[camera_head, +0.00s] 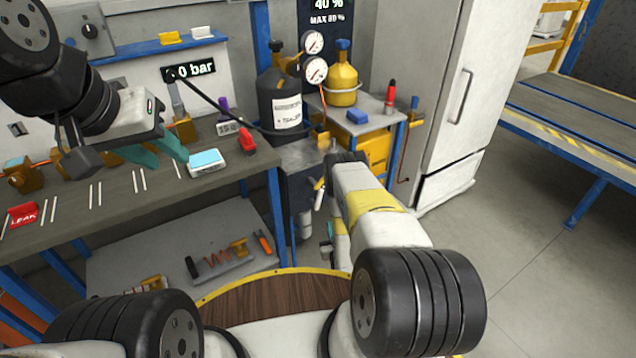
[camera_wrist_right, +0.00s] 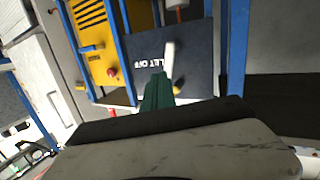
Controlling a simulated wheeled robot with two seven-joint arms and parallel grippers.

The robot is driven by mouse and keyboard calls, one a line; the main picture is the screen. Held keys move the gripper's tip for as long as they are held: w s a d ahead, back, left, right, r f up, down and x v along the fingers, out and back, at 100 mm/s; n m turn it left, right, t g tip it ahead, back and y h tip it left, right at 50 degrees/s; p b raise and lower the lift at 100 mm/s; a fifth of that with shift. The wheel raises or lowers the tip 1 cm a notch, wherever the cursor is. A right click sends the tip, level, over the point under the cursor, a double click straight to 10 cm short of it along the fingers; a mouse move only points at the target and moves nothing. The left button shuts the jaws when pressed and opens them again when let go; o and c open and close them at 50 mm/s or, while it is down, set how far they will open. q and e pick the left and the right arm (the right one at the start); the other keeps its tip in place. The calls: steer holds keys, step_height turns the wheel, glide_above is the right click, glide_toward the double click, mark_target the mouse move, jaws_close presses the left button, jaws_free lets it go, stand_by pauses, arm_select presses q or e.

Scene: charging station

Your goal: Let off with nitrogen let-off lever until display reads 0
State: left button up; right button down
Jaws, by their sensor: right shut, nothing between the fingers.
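The black display (camera_head: 198,70) on the back wall shows "0 bar"; a dark rod end covers its left part, so a leading digit could be hidden. In the right wrist view the white let-off lever (camera_wrist_right: 169,60) stands on a dark panel (camera_wrist_right: 195,50) beside the lettering "LET OFF". My right gripper (camera_wrist_right: 158,78) is shut and empty, its green fingers close beside the lever's lower end; I cannot tell whether they touch. In the head view my right arm largely hides this spot. My left gripper (camera_head: 172,162) is open and empty above the workbench.
The workbench (camera_head: 110,210) holds a light-blue-screened device (camera_head: 206,163) and a red LEAK tag (camera_head: 23,214). A black gas bottle (camera_head: 280,100) with gauges and a yellow bottle (camera_head: 342,80) stand behind. A white cabinet (camera_head: 440,100) is at right; floor before it is clear.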

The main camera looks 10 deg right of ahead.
mark_target(319, 200)
steer(key=w+d+r+m+y, duration=0.1)
steer(key=w+d+m, duration=0.15)
steer(key=m, duration=0.75)
steer(key=w+d+m, duration=0.2)
steer(key=d+m, duration=0.1)
steer(key=m, duration=0.8)
steer(key=w+a, duration=0.3)
steer(key=w, duration=0.5)
steer(key=shift+w+a+r+t, duration=0.15)
steer(key=shift+w+a+t, duration=0.15)
steer(key=shift+w+a, duration=0.1)
steer(key=shift+s+a+r, duration=0.2)
steer(key=shift+a+r, duration=0.15)
steer(key=shift+a, duration=0.35)
